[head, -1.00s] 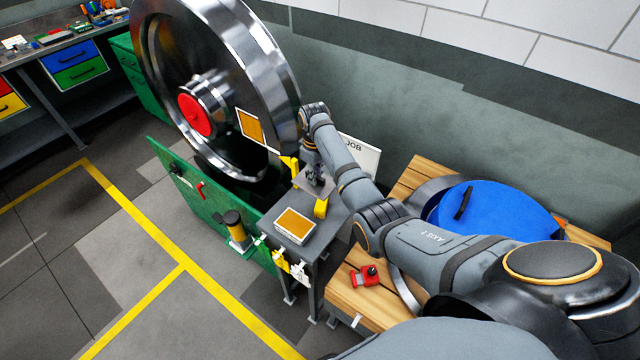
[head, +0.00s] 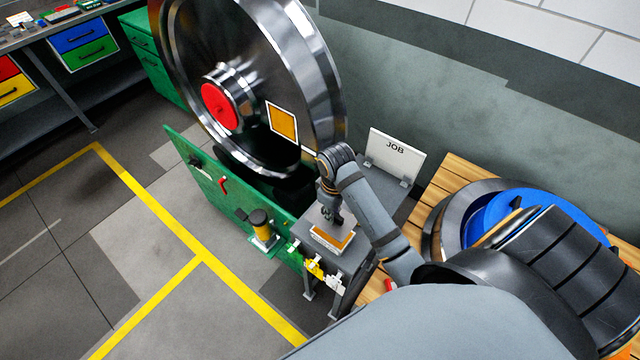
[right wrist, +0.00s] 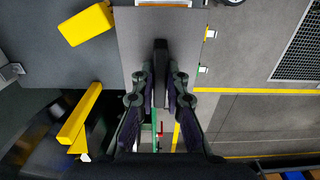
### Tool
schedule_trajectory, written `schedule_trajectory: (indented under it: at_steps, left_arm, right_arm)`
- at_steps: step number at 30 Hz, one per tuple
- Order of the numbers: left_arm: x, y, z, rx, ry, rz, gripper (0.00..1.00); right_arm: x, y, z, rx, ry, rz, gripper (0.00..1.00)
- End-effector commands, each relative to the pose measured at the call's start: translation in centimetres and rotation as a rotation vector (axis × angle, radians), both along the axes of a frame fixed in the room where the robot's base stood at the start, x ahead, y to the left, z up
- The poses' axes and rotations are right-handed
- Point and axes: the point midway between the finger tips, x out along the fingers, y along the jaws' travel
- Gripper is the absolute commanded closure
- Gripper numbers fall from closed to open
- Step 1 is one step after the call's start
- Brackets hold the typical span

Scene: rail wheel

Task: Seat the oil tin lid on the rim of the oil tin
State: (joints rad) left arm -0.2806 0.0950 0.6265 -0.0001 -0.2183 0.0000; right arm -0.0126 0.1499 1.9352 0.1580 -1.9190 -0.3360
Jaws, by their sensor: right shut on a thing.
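The oil tin (head: 347,241) is a low pale box with an amber inside, standing on the small grey stand; a strip of it shows at the top of the right wrist view (right wrist: 160,3). The oil tin lid (head: 313,214) is a flat grey plate with a dark upright handle. My right gripper (head: 332,217) is shut on that handle. In the right wrist view the lid (right wrist: 125,55) lies across the picture below my right gripper (right wrist: 161,80). The lid appears above the tin's far side and hides part of it; any gap is hard to judge. My left gripper is not in view.
The big steel wheel (head: 300,60) stands close behind. A JOB board (head: 395,157) stands at the stand's back. A yellow block (right wrist: 87,25) and a yellow bar (right wrist: 80,118) lie near the lid. A black-and-yellow jack (head: 260,228) is left of the stand.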

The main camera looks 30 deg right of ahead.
Motion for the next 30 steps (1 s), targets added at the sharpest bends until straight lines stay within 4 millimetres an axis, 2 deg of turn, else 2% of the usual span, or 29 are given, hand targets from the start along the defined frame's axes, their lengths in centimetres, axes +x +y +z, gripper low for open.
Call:
schedule_trajectory:
  at_steps: [3, 10, 14, 22, 30]
  left_arm:
    - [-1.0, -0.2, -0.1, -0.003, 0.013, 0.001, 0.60]
    - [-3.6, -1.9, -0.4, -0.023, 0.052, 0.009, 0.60]
    - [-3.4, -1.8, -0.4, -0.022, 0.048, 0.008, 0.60]
    - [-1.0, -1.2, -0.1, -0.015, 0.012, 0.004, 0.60]
    - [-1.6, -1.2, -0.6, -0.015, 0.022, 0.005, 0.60]
  right_arm:
    - [-0.7, 0.1, 0.1, 0.000, 0.000, 0.000, 1.00]
    - [-0.6, 0.1, 0.2, 0.000, -0.001, 0.000, 1.00]
    - [-0.6, 0.1, -0.2, 0.002, 0.001, 0.000, 1.00]
    - [-0.6, 0.1, -2.8, 0.003, 0.001, 0.000, 1.00]
    - [-0.6, 0.1, -4.6, 0.002, 0.000, 0.001, 1.00]
